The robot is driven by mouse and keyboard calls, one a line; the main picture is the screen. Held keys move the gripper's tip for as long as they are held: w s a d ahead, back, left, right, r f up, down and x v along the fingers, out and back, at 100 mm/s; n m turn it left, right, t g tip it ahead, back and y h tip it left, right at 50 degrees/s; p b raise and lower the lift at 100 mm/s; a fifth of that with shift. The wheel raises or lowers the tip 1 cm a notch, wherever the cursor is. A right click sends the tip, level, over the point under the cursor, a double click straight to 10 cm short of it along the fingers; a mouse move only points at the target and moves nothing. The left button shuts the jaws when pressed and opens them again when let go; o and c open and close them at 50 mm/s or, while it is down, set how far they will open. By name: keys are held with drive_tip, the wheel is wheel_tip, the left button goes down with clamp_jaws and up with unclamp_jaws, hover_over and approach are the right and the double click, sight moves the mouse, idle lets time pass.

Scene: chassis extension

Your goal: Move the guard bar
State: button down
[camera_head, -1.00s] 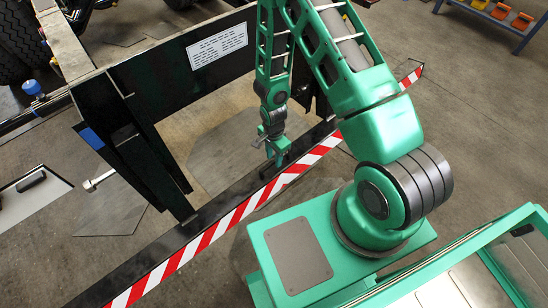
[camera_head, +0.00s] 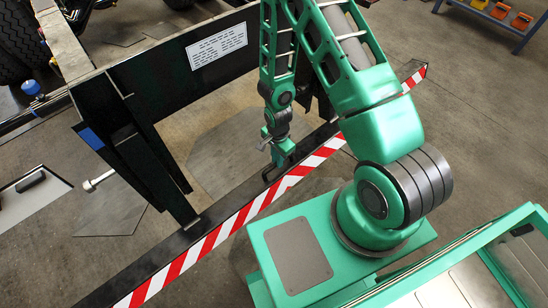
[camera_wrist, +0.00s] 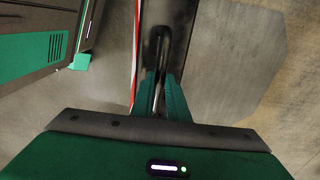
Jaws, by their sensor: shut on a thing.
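The guard bar (camera_head: 215,237) is a long dark beam with a red and white striped face. It runs diagonally across the head view from bottom left to upper right, and its lower left end is cut off. My gripper (camera_head: 279,164) reaches down onto the bar's dark top near its middle. In the wrist view my gripper (camera_wrist: 159,88) has its green fingers closed around a slim dark handle (camera_wrist: 160,45) on the bar. The bar also shows in that view as a dark strip (camera_wrist: 180,35) with a red and white edge at its left.
The black chassis frame (camera_head: 165,80) with a white label plate stands behind the bar, its hanging brackets (camera_head: 150,165) close to it. A blue rack with orange items (camera_head: 500,15) is at the top right. Open concrete floor (camera_head: 470,120) lies to the right.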

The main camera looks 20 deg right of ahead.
drive_tip(key=shift+s+d+r, duration=0.15)
drive_tip(key=shift+s, duration=0.4)
drive_tip(key=shift+w, duration=0.1)
drive_tip(key=c, duration=1.7)
unclamp_jaws()
drive_tip(key=shift+w, duration=0.1)
drive_tip(key=shift+r, duration=0.4)
wheel_tip(320, 180, up, 10)
drive_tip(key=shift+w+f, duration=0.1)
drive_tip(key=shift+f, duration=0.05)
